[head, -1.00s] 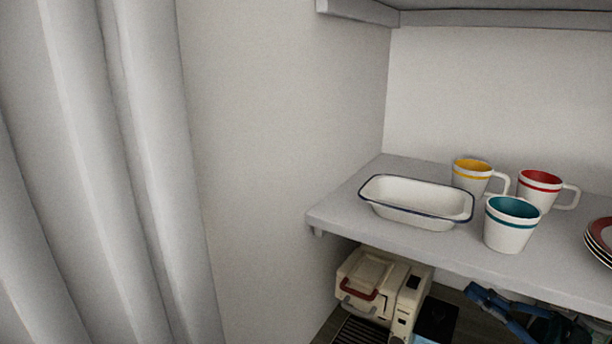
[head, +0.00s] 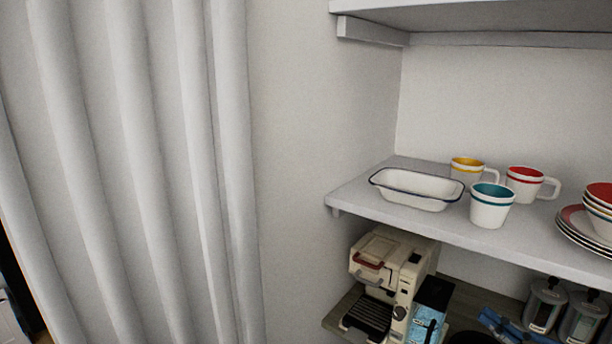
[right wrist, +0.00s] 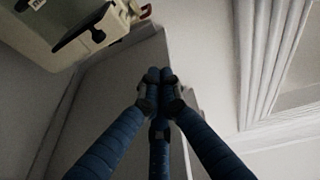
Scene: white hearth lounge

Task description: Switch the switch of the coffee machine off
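The cream coffee machine (head: 386,252) stands on the lower shelf, below the white shelf with dishes. Its front has a red-brown handle, dark knobs and a drip grate; I cannot tell which part is the switch. My right gripper (head: 486,314), with blue fingers, is low in the head view, right of the machine and apart from it. In the right wrist view its fingertips (right wrist: 160,82) come together with nothing visible between them. The machine's body (right wrist: 62,42) fills the upper left there. My left gripper is not in view.
A blue and black package (head: 428,308) stands close to the machine's right side. Glass jars (head: 545,305) stand farther right. The white shelf (head: 350,200) overhead holds an enamel dish (head: 415,199), several mugs, plates and bowls. A white wall and curtain (head: 140,170) border the left.

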